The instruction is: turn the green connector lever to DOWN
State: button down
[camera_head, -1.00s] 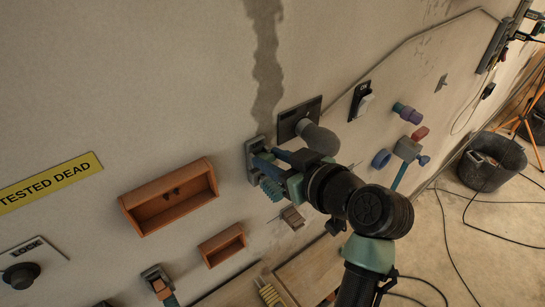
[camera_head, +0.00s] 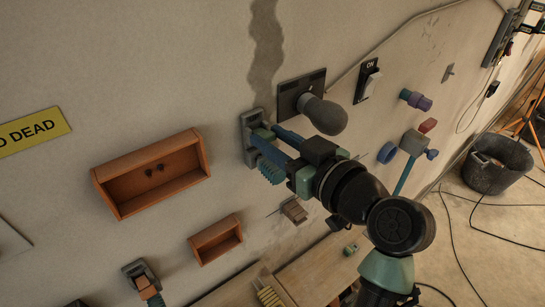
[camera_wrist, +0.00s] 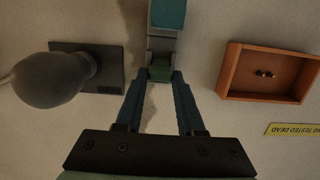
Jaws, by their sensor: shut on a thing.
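The green connector lever (camera_wrist: 166,76) is a short dark green piece at the top middle of the wrist view. It sits between the blue fingertips of my gripper (camera_wrist: 160,74), which are shut on it. In the head view my gripper (camera_head: 263,136) reaches the grey connector mount (camera_head: 247,122) on the wall. There the fingers and the mount hide most of the lever. A teal block (camera_wrist: 168,13) sits at the top edge of the wrist view, beyond a grey housing. I cannot read any position marking by the lever.
A grey rounded knob (camera_head: 325,115) juts from a dark plate right of the connector. An orange open box (camera_head: 152,172) and a smaller one (camera_head: 216,239) are on the wall to the left. A wooden bench (camera_head: 315,270) lies below. A dark bucket (camera_head: 495,163) stands on the right floor.

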aim_at(274, 167)
jog(key=shift+s+d+f+t+y+b, duration=0.1)
jog(key=shift+f+t+y+b, duration=1.65)
jog(key=shift+b, duration=6.55)
jog(key=t+b, duration=0.1)
jog(key=b, duration=0.4)
jog(key=shift+t, duration=0.25)
jog(key=shift+r+t+y+b, duration=0.2)
jog(key=shift+t+y+b, duration=0.2)
jog(key=shift+b, duration=0.85)
jog(key=c, duration=0.5)
grip_release()
jog(key=b+v, duration=0.3)
jog(key=v, duration=0.9)
jog(key=shift+s+d+f, duration=0.1)
jog(key=shift+s+d, duration=0.05)
jog(key=shift+s, duration=0.15)
